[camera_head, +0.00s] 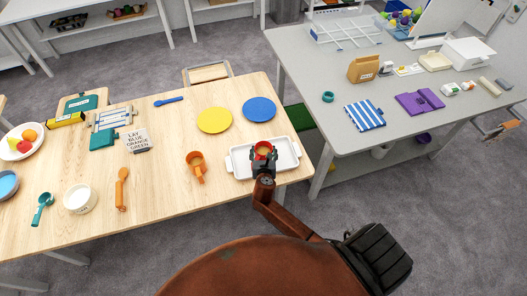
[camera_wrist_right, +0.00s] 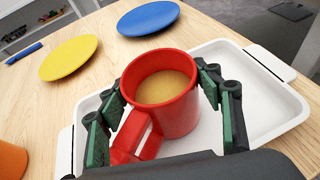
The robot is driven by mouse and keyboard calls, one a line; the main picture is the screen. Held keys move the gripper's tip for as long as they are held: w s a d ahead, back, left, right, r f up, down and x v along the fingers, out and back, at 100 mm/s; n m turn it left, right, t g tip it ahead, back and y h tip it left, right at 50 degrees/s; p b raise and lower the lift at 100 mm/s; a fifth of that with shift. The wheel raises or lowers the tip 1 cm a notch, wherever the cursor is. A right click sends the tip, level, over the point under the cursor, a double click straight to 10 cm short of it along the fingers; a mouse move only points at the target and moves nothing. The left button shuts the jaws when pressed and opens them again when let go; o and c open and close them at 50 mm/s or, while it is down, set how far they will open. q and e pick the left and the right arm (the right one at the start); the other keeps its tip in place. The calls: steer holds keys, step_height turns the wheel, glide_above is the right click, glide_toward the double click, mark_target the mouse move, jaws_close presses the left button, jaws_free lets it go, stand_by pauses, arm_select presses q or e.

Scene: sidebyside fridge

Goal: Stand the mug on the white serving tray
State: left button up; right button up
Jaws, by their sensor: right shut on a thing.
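The red mug (camera_head: 264,148) is upright with a tan-brown filling or inside, and its handle points toward my wrist. It also shows large in the right wrist view (camera_wrist_right: 178,110). My right gripper (camera_head: 264,161) is shut around the mug's sides, one finger on each side. The white serving tray (camera_head: 287,153) lies near the wooden table's right end, directly under the mug. In the right wrist view the tray (camera_wrist_right: 265,97) shows around the mug. The mug's base is low over the tray floor; I cannot tell whether it touches. My left gripper is not in view.
An orange cup (camera_head: 196,164) stands just left of the tray. A yellow plate (camera_head: 214,120) and a blue plate (camera_head: 259,109) lie behind it. An orange spoon (camera_head: 122,188) and white bowl (camera_head: 80,199) are further left. A grey table (camera_head: 340,75) stands to the right.

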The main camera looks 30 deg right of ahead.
steer(key=o, duration=2.1)
steer(key=shift+f, duration=0.15)
steer(key=shift+s+a+r, duration=0.15)
steer(key=shift+s+r, duration=0.1)
steer(key=p+v, duration=0.1)
steer(key=v, duration=1)
steer(key=shift+s+p, duration=0.2)
steer(key=shift+p, duration=0.1)
